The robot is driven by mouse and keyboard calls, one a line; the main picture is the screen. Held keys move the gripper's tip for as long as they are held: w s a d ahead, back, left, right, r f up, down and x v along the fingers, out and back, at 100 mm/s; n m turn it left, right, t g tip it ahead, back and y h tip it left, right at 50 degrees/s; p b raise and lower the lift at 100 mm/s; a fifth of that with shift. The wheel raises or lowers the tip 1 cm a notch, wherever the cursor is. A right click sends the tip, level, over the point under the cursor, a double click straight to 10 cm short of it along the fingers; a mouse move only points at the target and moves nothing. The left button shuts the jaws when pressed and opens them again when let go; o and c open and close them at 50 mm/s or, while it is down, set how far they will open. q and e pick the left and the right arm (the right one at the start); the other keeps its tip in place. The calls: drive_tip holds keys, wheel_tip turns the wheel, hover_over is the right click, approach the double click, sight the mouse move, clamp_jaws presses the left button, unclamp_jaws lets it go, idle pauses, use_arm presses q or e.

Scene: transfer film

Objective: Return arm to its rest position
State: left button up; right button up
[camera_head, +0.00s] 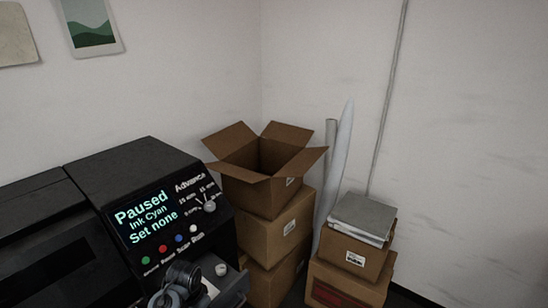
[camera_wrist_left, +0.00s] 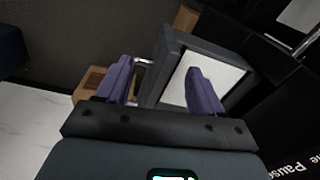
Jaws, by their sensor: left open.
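My left gripper (camera_wrist_left: 162,78) shows in the left wrist view as two purple fingers spread well apart, with nothing held between them. Beyond the fingers is a dark grey frame with a white panel (camera_wrist_left: 180,82). I cannot tell whether a finger touches the frame. In the head view, grey rounded parts (camera_head: 182,278) at the bottom edge, in front of the machine, look like part of my arm. The left fingers cannot be made out there. My right gripper is in neither view.
A black machine (camera_head: 130,165) stands at the left, its screen (camera_head: 150,217) reading "Paused, Ink Cyan, Set none". An open cardboard box (camera_head: 265,192) tops a stack in the corner. Pale rolls (camera_head: 338,160) and smaller boxes (camera_head: 350,256) stand right of it.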

use_arm(q)
drive_tip(key=s+a+n+t+p, duration=0.15)
drive_tip(key=s+p, duration=0.35)
drive_tip(key=s, duration=1.4)
drive_tip(key=s+d+r+n+p, duration=0.1)
drive_tip(key=s+r, duration=0.3)
drive_tip(key=s, duration=0.3)
drive_tip(key=s+d+r+n+t+p, duration=0.1)
drive_tip(key=s+r, duration=0.3)
drive_tip(key=s, duration=0.4)
drive_tip(key=shift+s+p, duration=0.25)
drive_tip(key=shift+p, duration=0.25)
drive_tip(key=shift+r, duration=0.1)
